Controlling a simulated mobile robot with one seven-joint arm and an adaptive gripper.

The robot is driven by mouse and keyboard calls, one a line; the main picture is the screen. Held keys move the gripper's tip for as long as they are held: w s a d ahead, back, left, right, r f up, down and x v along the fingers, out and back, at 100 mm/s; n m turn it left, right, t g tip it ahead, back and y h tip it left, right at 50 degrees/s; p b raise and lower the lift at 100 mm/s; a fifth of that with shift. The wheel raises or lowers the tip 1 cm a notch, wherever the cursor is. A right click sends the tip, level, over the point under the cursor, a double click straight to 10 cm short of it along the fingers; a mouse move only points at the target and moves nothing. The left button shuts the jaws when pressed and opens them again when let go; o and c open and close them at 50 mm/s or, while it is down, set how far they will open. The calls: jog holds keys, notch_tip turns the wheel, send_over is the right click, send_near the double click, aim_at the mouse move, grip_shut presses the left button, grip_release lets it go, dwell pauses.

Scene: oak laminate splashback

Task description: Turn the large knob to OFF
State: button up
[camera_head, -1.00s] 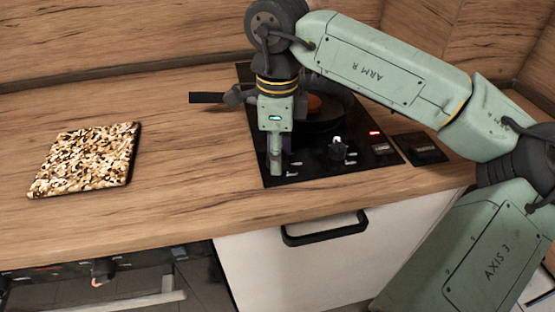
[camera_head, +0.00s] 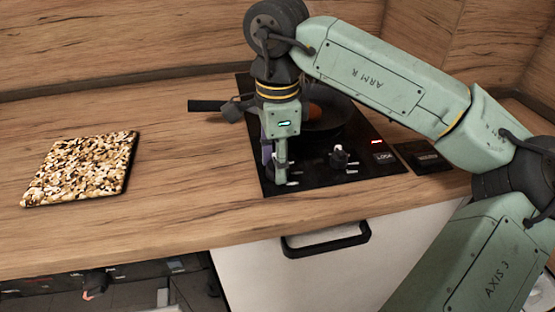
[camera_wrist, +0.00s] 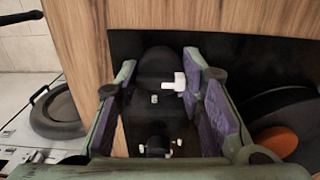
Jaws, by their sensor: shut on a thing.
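The large black knob (camera_wrist: 156,68) with a white pointer sits between my fingers in the wrist view. The pointer shows at its right side, toward the right finger. My gripper (camera_head: 274,176) points down over the front left of the black hob (camera_head: 312,178) and is shut on the large knob. The fingers also show in the wrist view (camera_wrist: 160,74), one on each side of it. In the head view my gripper hides most of that knob. A smaller knob (camera_head: 339,155) with a white pointer stands to the right; it shows below the large one in the wrist view (camera_wrist: 158,146). I cannot read an OFF mark.
A dark pan (camera_head: 335,118) with an orange item (camera_head: 315,111) stands behind my gripper on the hob. A black handle (camera_head: 206,106) sticks out left. A speckled board (camera_head: 80,170) lies on the wooden counter (camera_head: 190,165), with clear room between it and the hob.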

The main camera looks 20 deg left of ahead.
jog(key=o, duration=1.2)
jog(key=shift+r, duration=0.1)
notch_tip(320, 180, up, 12)
jog(key=shift+f, duration=0.1)
